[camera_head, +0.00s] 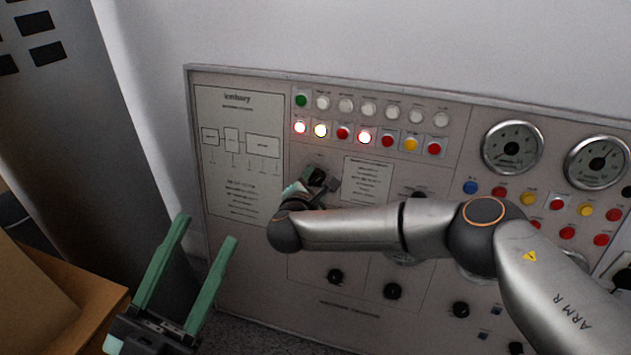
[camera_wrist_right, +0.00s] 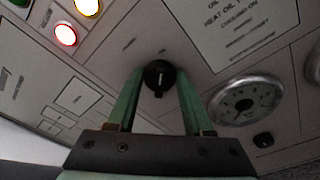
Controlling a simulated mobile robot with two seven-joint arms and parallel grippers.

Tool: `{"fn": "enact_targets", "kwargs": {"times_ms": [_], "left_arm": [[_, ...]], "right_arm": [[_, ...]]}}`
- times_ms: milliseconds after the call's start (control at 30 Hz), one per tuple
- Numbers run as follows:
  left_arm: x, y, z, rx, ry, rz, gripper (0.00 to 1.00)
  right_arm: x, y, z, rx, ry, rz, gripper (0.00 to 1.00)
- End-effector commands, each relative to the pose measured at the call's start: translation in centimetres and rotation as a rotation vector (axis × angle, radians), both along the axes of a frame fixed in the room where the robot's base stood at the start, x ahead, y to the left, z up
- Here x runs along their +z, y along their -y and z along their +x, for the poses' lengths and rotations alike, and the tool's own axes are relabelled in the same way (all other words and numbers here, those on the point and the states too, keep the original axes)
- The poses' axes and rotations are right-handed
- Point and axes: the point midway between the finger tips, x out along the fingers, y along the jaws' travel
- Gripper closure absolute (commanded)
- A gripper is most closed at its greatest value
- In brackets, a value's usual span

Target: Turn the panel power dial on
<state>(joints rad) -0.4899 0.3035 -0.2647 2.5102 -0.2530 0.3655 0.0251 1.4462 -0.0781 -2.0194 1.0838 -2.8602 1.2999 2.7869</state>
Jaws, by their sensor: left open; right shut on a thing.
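The power dial (camera_wrist_right: 159,76) is a round black knob on the grey panel (camera_head: 240,250). In the head view my right wrist and gripper (camera_head: 312,186) hide the dial. My left gripper (camera_head: 208,230) is open and empty, with its green fingers apart, to the left of the panel.
Rows of lamps (camera_head: 364,137) sit above the dial, some lit red and yellow. Round gauges (camera_head: 512,147) are at the upper right. Black knobs (camera_head: 393,291) line the lower panel. A brown box (camera_head: 40,300) and a grey column (camera_head: 70,130) stand at the left.

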Motion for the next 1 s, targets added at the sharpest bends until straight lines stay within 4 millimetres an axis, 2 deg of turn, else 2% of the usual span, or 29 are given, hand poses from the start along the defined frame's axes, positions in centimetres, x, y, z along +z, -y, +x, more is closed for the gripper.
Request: {"fn": "enact_targets", "kwargs": {"times_ms": [33, 67, 300, 667, 833, 1000], "left_arm": [[0.0, 0.0, 0.0, 0.000, 0.000, 0.000, 0.50], [0.0, 0.0, 0.0, 0.000, 0.000, 0.000, 0.50], [0.0, 0.0, 0.0, 0.000, 0.000, 0.000, 0.50], [0.3, 0.0, 0.0, 0.000, 0.000, 0.000, 0.50], [1.2, -0.1, 0.0, -0.003, 0.000, -0.007, 0.50], [2.2, -0.2, 0.0, -0.006, 0.001, -0.017, 0.50]], "right_arm": [[0.0, 0.0, 0.0, 0.000, 0.000, 0.003, 1.00], [0.0, 0.0, 0.0, 0.000, 0.000, 0.003, 0.46], [0.0, 0.0, 0.0, 0.000, 0.000, 0.001, 0.20], [0.3, -0.2, -0.6, 0.001, -0.001, 0.001, 0.20], [1.0, -0.7, -2.7, 0.004, -0.002, 0.000, 0.20], [2.0, -1.5, -6.0, 0.005, -0.003, 0.000, 0.20]]}}
